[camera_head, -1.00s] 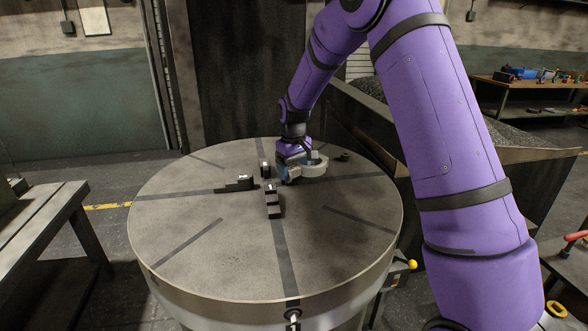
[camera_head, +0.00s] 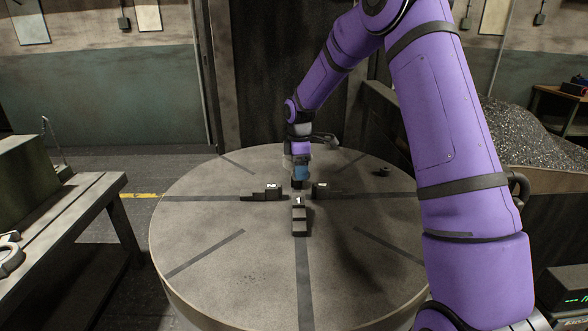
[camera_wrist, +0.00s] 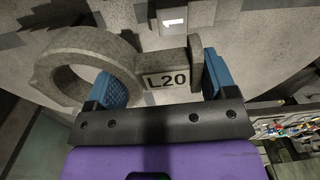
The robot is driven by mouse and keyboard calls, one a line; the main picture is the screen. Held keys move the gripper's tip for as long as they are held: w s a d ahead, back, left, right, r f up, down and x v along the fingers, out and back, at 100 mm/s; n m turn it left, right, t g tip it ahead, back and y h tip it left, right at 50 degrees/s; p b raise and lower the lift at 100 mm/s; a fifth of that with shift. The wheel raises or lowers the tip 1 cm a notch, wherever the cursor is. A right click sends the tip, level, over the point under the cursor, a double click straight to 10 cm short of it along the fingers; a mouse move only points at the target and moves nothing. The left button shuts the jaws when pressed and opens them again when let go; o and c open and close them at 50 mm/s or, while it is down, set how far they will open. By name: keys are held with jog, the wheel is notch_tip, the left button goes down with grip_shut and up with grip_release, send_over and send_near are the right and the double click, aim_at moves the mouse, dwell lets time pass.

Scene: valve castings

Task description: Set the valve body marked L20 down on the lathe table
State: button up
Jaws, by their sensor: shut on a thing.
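The valve body marked L20 (camera_wrist: 181,78) is a grey casting with a large ring at the left and a flange at the right in the wrist view. My gripper (camera_wrist: 158,86) has its blue fingers on both sides of the marked middle part and is shut on it. In the head view my gripper (camera_head: 301,173) is over the middle of the round lathe table (camera_head: 225,275), among the dark jaws. The casting is hard to make out there. I cannot tell whether it touches the table.
Jaw 1 (camera_head: 299,220), a left jaw (camera_head: 267,193) and a right jaw (camera_head: 320,190) surround the table's middle. A small dark piece (camera_head: 383,172) lies at the right. A bench (camera_head: 70,215) stands left. The table's front is clear.

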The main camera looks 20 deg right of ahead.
jog(key=d+n, duration=0.1)
jog(key=n, duration=0.1)
jog(key=d+n, duration=0.2)
jog(key=n, duration=0.1)
jog(key=d+n, duration=0.1)
jog(key=n, duration=0.2)
jog(key=shift+w+d+r, duration=0.2)
jog(key=shift+d+r, duration=0.1)
jog(key=shift+d, duration=0.1)
jog(key=shift+f, duration=0.1)
